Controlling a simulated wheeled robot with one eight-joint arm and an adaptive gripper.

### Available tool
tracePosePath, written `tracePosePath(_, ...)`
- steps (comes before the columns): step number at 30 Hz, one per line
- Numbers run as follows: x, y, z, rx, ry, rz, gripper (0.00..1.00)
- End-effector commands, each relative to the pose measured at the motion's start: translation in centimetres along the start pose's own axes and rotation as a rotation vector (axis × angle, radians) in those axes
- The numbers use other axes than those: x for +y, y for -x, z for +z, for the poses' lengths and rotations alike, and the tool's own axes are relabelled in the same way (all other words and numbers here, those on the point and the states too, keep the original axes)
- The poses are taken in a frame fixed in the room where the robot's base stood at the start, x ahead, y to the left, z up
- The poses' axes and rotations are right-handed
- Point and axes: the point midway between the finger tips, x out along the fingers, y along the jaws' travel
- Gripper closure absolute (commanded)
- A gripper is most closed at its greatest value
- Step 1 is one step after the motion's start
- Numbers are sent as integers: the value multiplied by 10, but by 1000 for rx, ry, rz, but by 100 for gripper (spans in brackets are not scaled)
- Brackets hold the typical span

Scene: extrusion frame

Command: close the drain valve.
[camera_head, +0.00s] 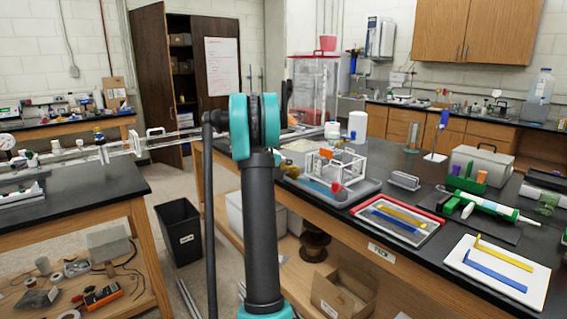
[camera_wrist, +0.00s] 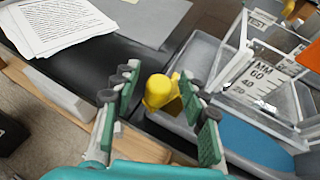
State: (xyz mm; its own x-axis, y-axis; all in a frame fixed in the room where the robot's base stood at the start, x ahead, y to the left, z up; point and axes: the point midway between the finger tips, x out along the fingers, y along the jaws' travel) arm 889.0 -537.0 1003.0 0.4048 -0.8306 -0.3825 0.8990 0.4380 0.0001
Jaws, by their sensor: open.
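The drain valve is most likely the yellow rounded fitting (camera_wrist: 158,92) at the near corner of the grey tray (camera_wrist: 205,50) in the wrist view. My gripper (camera_wrist: 160,72) is open, with one green-padded finger on each side of the yellow fitting. The right finger looks very close to it; I cannot tell whether it touches. There is a visible gap at the left finger. The grey tray also shows in the head view (camera_head: 350,197), with a clear-walled white frame (camera_head: 335,165) in it. My arm hides most of the gripper there.
The clear frame carries a millimetre scale (camera_wrist: 262,85), close to the right of my gripper. A blue area (camera_wrist: 245,145) lies in the tray. Printed papers (camera_wrist: 60,25) lie at the upper left. A red-rimmed tray (camera_head: 397,219) sits right of the grey tray on the black bench.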

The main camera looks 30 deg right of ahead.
Motion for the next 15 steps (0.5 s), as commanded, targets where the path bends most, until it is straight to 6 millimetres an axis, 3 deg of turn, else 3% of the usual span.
tracePosePath(2, 0, 0, 0, 0, 0, 0, 59)
tracePosePath(12, 0, 0, 0, 0, 0, 0, 100)
tracePosePath(15, 0, 0, 0, 0, 0, 0, 100)
